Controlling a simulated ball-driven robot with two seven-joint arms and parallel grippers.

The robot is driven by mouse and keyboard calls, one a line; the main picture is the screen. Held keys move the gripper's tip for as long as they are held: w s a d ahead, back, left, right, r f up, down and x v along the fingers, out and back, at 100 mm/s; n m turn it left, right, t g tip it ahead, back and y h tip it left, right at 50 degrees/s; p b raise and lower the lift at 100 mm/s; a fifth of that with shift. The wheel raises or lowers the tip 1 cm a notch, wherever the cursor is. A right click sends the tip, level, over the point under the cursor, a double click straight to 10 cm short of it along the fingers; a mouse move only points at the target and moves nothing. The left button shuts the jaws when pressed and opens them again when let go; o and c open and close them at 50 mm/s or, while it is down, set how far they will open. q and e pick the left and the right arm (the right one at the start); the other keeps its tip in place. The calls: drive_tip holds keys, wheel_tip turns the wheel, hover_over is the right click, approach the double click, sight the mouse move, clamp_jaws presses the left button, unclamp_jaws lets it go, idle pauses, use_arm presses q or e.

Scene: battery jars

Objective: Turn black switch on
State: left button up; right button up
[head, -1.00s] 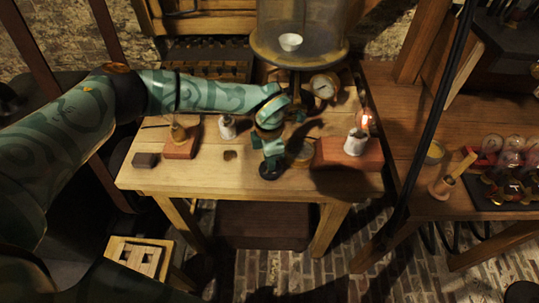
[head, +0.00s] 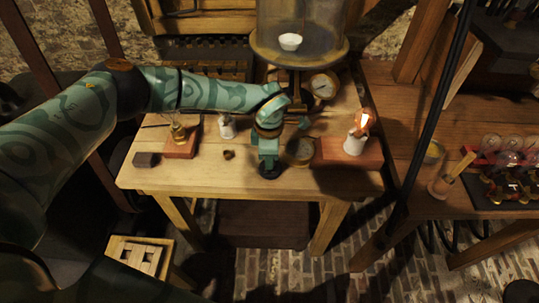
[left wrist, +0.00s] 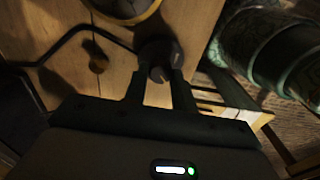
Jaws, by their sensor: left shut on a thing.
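The black switch (head: 269,174) is a small dark round piece near the front edge of the wooden table (head: 215,180). My left gripper (head: 267,160) points down over it and is shut on it. In the left wrist view the switch's dark knob (left wrist: 158,72) sits between the two fingers (left wrist: 156,88). The gripper hides much of the switch in the head view. To the right, a bulb (head: 364,121) in a white socket (head: 353,145) glows bright orange-white by a reddish block (head: 330,151). My right gripper is not in view.
A round brass dial (head: 300,150) lies close to the right of the gripper. A gauge (head: 322,85) and a glass vessel stand behind. A bulb on a block (head: 181,147), a white socket (head: 227,127), a small knob (head: 229,155) and a dark block (head: 145,160) lie to the left.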

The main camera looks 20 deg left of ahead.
use_arm(q)
drive_tip(key=o, duration=1)
wheel_tip(320, 180, up, 16)
drive_tip(key=p, duration=0.3)
drive_tip(key=shift+r, duration=0.2)
